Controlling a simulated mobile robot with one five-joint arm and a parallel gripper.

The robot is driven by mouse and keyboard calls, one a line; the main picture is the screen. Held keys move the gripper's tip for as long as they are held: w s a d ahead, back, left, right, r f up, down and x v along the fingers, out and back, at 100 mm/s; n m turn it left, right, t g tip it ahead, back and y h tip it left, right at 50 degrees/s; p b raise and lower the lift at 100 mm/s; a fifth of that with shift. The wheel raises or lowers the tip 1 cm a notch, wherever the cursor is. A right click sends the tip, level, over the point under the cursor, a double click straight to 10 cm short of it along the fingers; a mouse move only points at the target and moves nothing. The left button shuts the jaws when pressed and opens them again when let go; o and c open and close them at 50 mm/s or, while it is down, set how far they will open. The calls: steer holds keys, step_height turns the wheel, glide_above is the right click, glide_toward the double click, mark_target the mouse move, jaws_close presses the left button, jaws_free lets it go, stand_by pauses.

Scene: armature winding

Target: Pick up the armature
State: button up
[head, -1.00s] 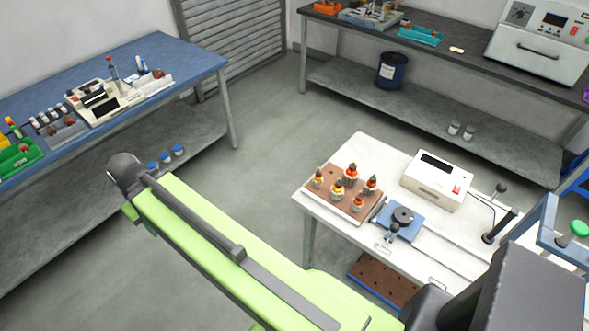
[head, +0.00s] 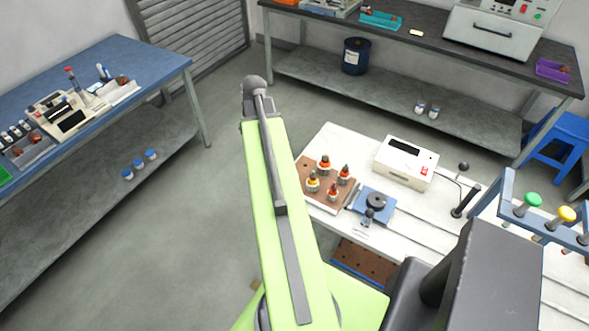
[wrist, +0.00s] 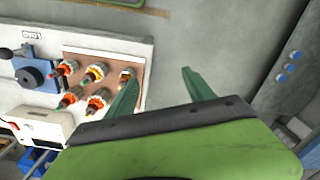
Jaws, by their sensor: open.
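Several armatures with orange and yellow windings stand upright on a brown board (head: 309,201) at the left end of the white table; one armature (head: 333,191) is at the board's front in the head view. The wrist view shows the armatures too, one of them (wrist: 96,72) in the back row. My gripper (wrist: 155,73) is open and empty in the wrist view, its green fingers spread. Its left finger overlaps the board's edge and partly covers one armature (wrist: 127,76). The gripper's fingers are not visible in the head view.
A blue winding fixture (head: 374,205) and a white meter box (head: 405,162) stand right of the board. A blue-topped bench (head: 150,62) is at the left, a dark bench (head: 420,40) at the back. Open floor lies between them.

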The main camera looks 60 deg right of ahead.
steer(key=s+d+r+m, duration=0.1)
steer(key=s+d+m, duration=0.2)
steer(key=s+d, duration=0.45)
step_height(320, 180, down, 13)
steer(key=b, duration=1.2)
steer(key=shift+s+a+r, duration=0.1)
steer(key=shift+a+r, duration=0.05)
steer(key=shift+r, duration=0.2)
steer(key=f+b, duration=0.5)
steer(key=shift+s+a+f, duration=0.1)
steer(key=shift+s+f, duration=0.15)
steer(key=shift+s, duration=0.05)
steer(key=shift+r, duration=0.2)
jaws_close()
